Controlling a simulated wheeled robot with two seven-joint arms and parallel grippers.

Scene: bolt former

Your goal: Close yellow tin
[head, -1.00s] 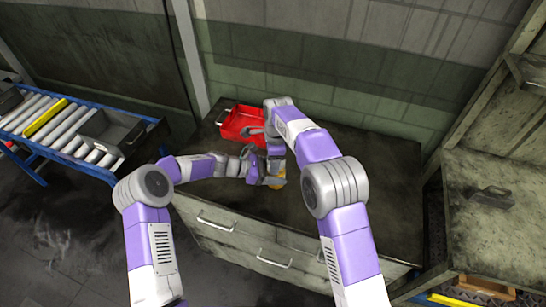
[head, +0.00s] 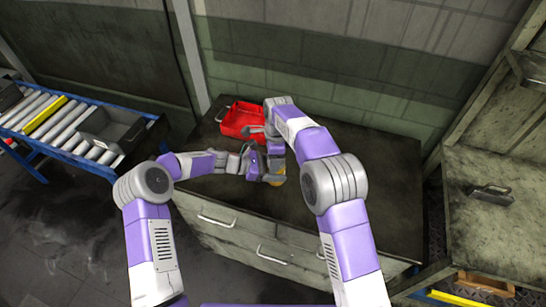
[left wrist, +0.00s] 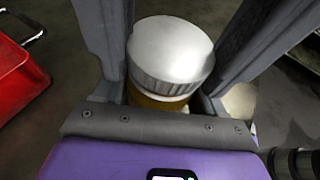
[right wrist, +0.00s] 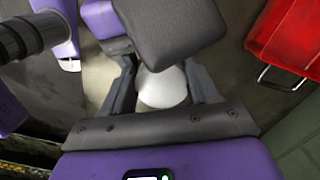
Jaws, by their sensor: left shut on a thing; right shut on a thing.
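The yellow tin (head: 278,183) stands on the dark worktop near its front edge, mostly hidden by my arms. In the left wrist view its yellow body (left wrist: 157,102) shows beneath a whitish lid (left wrist: 172,50) with a ribbed side. The lid sits over the body; I cannot tell whether it is fully seated. My left gripper (left wrist: 165,100) is shut on the tin's body, with grey fingers on both sides. My right gripper (right wrist: 160,75) is shut on the lid, whose pale top (right wrist: 163,88) shows between its fingers. A grey gripper part covers some of it.
A red tray (head: 240,120) lies on the worktop (head: 370,180) behind and left of the grippers. The worktop's right side is clear. A roller conveyor (head: 60,120) with a grey bin is at left.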

